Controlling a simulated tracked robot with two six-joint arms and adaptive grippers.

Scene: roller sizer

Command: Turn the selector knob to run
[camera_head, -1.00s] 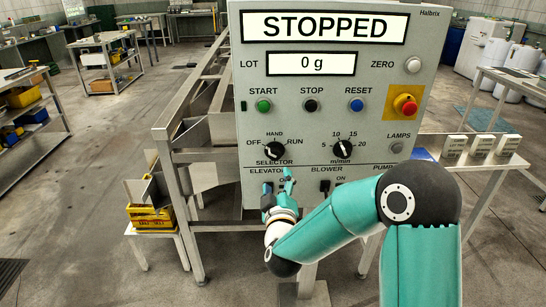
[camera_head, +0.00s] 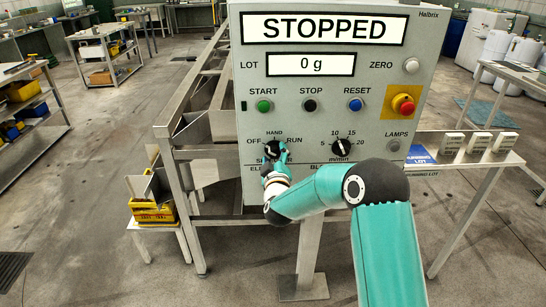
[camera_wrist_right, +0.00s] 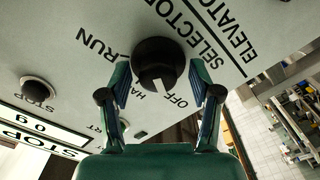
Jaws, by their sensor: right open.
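The selector knob (camera_head: 273,150) is black and round, on the grey control panel (camera_head: 225,100), with OFF, HAND and RUN around it. In the right wrist view the knob (camera_wrist_right: 158,60) sits between the fingertips of my right gripper (camera_wrist_right: 160,76). One finger is on each side of it; I cannot tell whether they touch. Its white mark points toward the OFF and HAND labels; I cannot tell which exactly. In the head view my right gripper (camera_head: 277,158) covers the lower part of the knob. My left gripper is not in view.
The display (camera_head: 324,28) reads STOPPED, the lot display (camera_head: 311,64) 0 g. The speed knob (camera_head: 341,147) is right of the selector; the green start button (camera_head: 264,106) is above it. A red emergency button (camera_head: 403,104) is at upper right. My right forearm hides the lower panel.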

